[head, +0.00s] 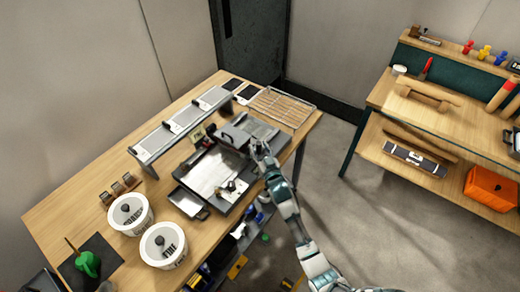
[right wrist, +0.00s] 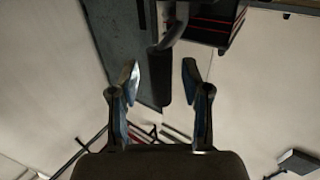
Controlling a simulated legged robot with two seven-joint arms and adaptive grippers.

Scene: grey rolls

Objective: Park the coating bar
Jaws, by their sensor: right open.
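A flat coating machine (head: 215,172) with a pale bed sits on the wooden bench. A dark grey block (head: 233,137), which looks like the coating bar, lies across its far end. My right gripper (head: 258,148) is at the right end of this block. In the right wrist view my right gripper (right wrist: 162,78) is open, with a dark rounded handle (right wrist: 158,85) between or just beyond its fingertips. I cannot tell whether the fingers touch it. My left gripper is not in view.
A long raised rack (head: 185,122) stands behind the machine, and a wire rack (head: 282,107) lies at the far right. Two white lidded tubs (head: 163,246) and a green-topped item (head: 88,264) are at the near left. A shelf unit (head: 440,125) stands across the floor.

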